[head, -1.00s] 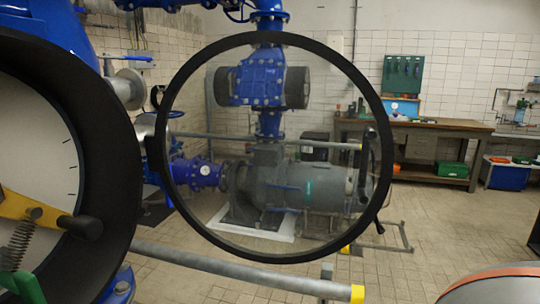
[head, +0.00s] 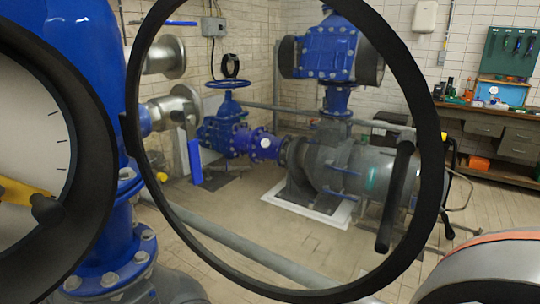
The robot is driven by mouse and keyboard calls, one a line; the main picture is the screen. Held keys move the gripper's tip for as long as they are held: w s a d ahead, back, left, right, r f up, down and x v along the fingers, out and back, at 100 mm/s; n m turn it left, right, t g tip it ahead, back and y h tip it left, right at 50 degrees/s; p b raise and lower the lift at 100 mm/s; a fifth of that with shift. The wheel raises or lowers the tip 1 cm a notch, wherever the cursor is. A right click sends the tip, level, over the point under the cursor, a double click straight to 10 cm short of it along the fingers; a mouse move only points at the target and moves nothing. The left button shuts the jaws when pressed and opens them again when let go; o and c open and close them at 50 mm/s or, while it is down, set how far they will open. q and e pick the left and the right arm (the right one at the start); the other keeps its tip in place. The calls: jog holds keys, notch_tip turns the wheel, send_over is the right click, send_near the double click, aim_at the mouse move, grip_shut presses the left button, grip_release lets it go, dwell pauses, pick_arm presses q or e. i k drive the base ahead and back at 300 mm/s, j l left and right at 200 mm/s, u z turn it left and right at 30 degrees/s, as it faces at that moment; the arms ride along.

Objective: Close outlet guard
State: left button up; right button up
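A round clear guard with a black rim (head: 428,125) stands open in the middle of the head view, seen at an angle. I take it to be the outlet guard. A black bar handle (head: 397,190) is on its right side. Its left edge is beside a large round gauge with a thick black bezel (head: 97,130), a white dial face (head: 35,120) and a yellow part low on the face. The gauge is cut off by the left picture edge. Neither of my grippers shows in the head view.
Behind the guard are a grey pump (head: 370,178) and blue valves (head: 230,130). A blue flanged pipe (head: 85,50) stands behind the gauge. A grey rounded body with an orange band (head: 490,238) fills the lower right. A workbench (head: 500,130) stands at the back right.

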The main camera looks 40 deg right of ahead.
aim_at(413, 84)
jog(key=l+u, duration=0.25)
jog(key=l, duration=0.2)
jog(key=k+l+u, duration=0.15)
jog(key=l+u, duration=0.15)
jog(key=l, duration=0.15)
jog(key=k+l+u, duration=0.25)
jog(key=l, duration=0.2)
jog(key=l+u, duration=0.25)
jog(key=l, duration=0.15)
jog(key=k, duration=0.05)
